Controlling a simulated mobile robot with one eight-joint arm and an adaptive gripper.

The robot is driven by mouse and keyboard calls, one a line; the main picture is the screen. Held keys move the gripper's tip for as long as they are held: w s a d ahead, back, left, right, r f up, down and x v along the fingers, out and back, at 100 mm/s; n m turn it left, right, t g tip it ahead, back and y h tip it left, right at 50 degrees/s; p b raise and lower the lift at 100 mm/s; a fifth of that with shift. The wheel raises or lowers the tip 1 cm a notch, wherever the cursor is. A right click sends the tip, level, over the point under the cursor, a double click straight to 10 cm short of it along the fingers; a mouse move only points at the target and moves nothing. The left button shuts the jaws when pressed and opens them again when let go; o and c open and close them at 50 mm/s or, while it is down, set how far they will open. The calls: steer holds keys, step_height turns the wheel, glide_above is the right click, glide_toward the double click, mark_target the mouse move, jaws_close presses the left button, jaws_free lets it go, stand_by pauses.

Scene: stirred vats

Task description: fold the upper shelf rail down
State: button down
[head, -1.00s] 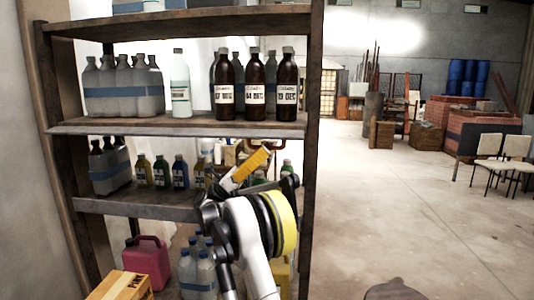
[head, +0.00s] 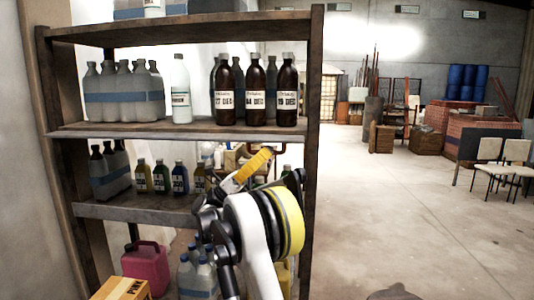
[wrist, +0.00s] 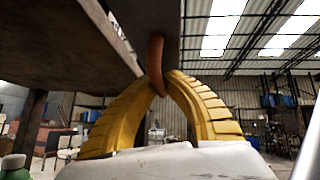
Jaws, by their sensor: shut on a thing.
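The upper shelf rail (head: 180,137) is a thin pale strip along the front edge of the shelf that holds the brown bottles. My gripper (head: 264,157) is just below the right part of this shelf, yellow fingers pointing up and right. In the wrist view my gripper (wrist: 160,82) has its fingertips together around a thin orange-brown handle (wrist: 155,55). The handle hangs under a dark edge at the top of the picture. I cannot tell exactly how the handle joins the rail.
Several brown bottles (head: 254,85) stand on the upper shelf above my gripper. Small coloured bottles (head: 180,177) stand on the shelf below. The right shelf post (head: 314,120) is close beside my arm. Open floor (head: 400,215) lies to the right.

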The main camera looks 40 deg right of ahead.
steer(key=n+t+h, duration=0.1)
steer(key=n, duration=0.1)
steer(key=n+t, duration=0.1)
steer(key=t, duration=0.1)
steer(key=r+n+t+h+p, duration=0.1)
steer(key=n, duration=0.1)
steer(key=shift+s+a+n+t+h, duration=0.3)
steer(key=shift+a+t, duration=0.1)
steer(key=c, duration=1.5)
jaws_free()
steer(key=shift+o, duration=0.2)
steer(key=v, duration=1.2)
steer(key=shift+r, duration=0.1)
